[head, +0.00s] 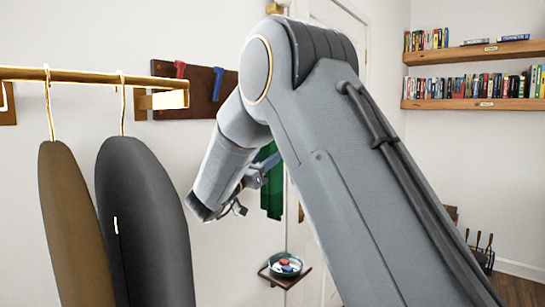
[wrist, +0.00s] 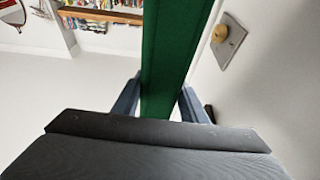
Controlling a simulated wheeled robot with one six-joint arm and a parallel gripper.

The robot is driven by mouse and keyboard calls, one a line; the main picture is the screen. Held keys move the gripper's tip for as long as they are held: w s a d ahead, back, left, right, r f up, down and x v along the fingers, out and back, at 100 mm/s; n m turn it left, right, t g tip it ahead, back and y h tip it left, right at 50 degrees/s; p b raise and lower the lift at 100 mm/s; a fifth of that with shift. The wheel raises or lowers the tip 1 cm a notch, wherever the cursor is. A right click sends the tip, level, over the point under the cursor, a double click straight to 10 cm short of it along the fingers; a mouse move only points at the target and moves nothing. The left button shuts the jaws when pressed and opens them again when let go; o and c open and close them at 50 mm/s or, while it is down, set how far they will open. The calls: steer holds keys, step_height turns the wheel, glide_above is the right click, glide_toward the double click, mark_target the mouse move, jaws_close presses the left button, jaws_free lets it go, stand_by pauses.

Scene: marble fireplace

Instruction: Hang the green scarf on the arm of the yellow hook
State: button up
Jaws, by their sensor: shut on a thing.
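The green scarf (head: 272,198) hangs down from my gripper (head: 266,168), partly hidden behind my arm in the head view. In the wrist view the scarf (wrist: 165,60) is a long green strip running between the two blue fingers of my gripper (wrist: 160,104), which is shut on it. A dark brown hook board (head: 200,90) is on the wall to the left of my gripper and higher. It shows a red hook (head: 180,69) and a blue hook (head: 218,83). I cannot make out a yellow hook; my arm covers the board's right end.
A small corner shelf with a bowl (head: 286,267) is below the scarf. Bookshelves (head: 470,104) are at the right. A yellowish knob (wrist: 220,33) shows in the wrist view.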

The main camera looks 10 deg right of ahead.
steer(key=shift+w+a+b, duration=0.3)
steer(key=shift+w+a, duration=0.45)
steer(key=shift+w, duration=0.25)
steer(key=shift+w+a+b, duration=0.25)
steer(key=shift+w+a, duration=0.45)
steer(key=shift+w, duration=0.4)
steer(key=shift+w+a+r+b, duration=0.15)
steer(key=shift+w+a+b, duration=0.3)
steer(key=shift+w+a, duration=0.6)
